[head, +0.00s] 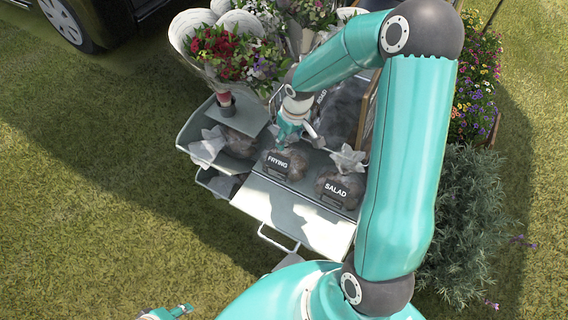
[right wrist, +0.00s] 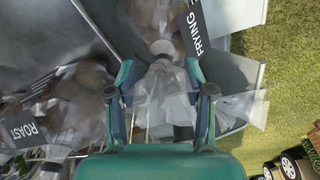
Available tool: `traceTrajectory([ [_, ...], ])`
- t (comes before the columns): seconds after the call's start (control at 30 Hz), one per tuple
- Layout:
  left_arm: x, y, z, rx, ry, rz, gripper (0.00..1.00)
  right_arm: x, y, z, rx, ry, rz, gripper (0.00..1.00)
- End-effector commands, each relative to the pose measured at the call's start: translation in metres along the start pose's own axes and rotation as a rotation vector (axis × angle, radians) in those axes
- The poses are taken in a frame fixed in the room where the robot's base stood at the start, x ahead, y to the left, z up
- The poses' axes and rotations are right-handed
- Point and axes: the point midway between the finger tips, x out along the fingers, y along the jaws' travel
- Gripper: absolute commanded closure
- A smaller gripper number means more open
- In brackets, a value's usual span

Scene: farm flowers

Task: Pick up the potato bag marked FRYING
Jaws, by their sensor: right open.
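The potato bag marked FRYING (head: 291,173) is a clear bag with a dark label, sitting in the grey cart's front compartment. In the right wrist view its label and body (right wrist: 193,28) are at the top. My right gripper (head: 291,127) is open just above and behind this bag. In the right wrist view the open fingers (right wrist: 159,72) stand on either side of gathered clear plastic, which looks like the bag's neck; contact cannot be told. My left gripper (head: 178,312) is at the bottom edge, far from the cart, and its jaws are too small to judge.
The SALAD bag (head: 338,193) sits just right of FRYING. A ROAST bag (right wrist: 35,128) shows in the right wrist view. Red flowers (head: 222,52) stand behind left on the cart (head: 292,216). Shrubs (head: 468,215) are at right; grass lies open at left.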

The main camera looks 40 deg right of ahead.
Motion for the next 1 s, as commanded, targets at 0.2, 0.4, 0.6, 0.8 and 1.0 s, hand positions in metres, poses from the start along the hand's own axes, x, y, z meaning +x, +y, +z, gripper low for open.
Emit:
traceTrajectory([
  [0.2,0.007,-0.003,0.0,0.0,0.0,0.0,0.6,0.015,-0.001,-0.001,0.001,-0.001,-0.001,0.48],
  [0.4,0.02,-0.007,0.0,0.0,0.0,0.0,0.6,0.045,-0.003,-0.003,0.001,-0.001,-0.001,0.48],
  [0.6,0.022,-0.008,0.0,0.0,0.0,0.0,0.6,0.054,-0.003,-0.004,0.002,0.0,0.0,0.48],
  [0.8,0.022,-0.008,0.0,0.0,0.0,0.0,0.6,0.053,-0.003,-0.004,0.002,0.0,0.0,0.56],
  [1.0,0.022,-0.008,0.0,0.0,0.0,0.0,0.6,0.053,-0.003,-0.004,0.001,0.0,0.0,0.89],
])
